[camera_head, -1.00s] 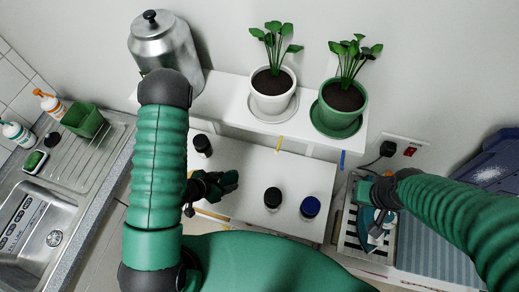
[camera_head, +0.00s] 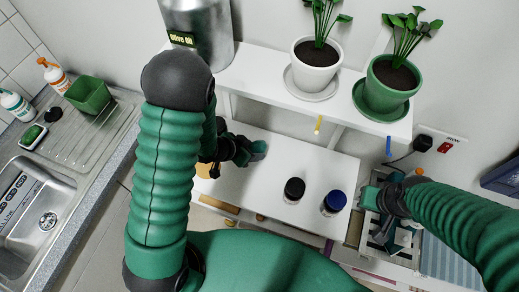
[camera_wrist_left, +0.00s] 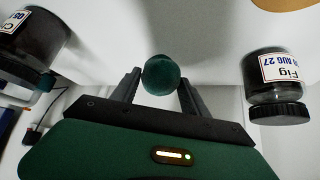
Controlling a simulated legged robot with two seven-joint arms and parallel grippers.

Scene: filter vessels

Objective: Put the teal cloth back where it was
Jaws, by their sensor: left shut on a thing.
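The teal cloth (camera_wrist_left: 162,75) shows in the left wrist view as a dark, rounded bundle between the fingertips. In the head view a bit of it (camera_head: 259,148) shows at the gripper's tip. My left gripper (camera_head: 243,150) is shut on it above the white table (camera_head: 320,165), behind and left of the black-lidded jar (camera_head: 294,190). I cannot tell whether the cloth touches the table. My right gripper (camera_head: 382,225) is over a rack at the lower right; its jaws are too unclear to read.
A blue-lidded jar (camera_head: 334,203) stands beside the black-lidded one. A jar labelled Fig (camera_wrist_left: 280,88) is right of the gripper in the wrist view. A raised shelf behind holds a white pot (camera_head: 316,66), a green pot (camera_head: 388,88) and a metal canister (camera_head: 200,30). The sink is left.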

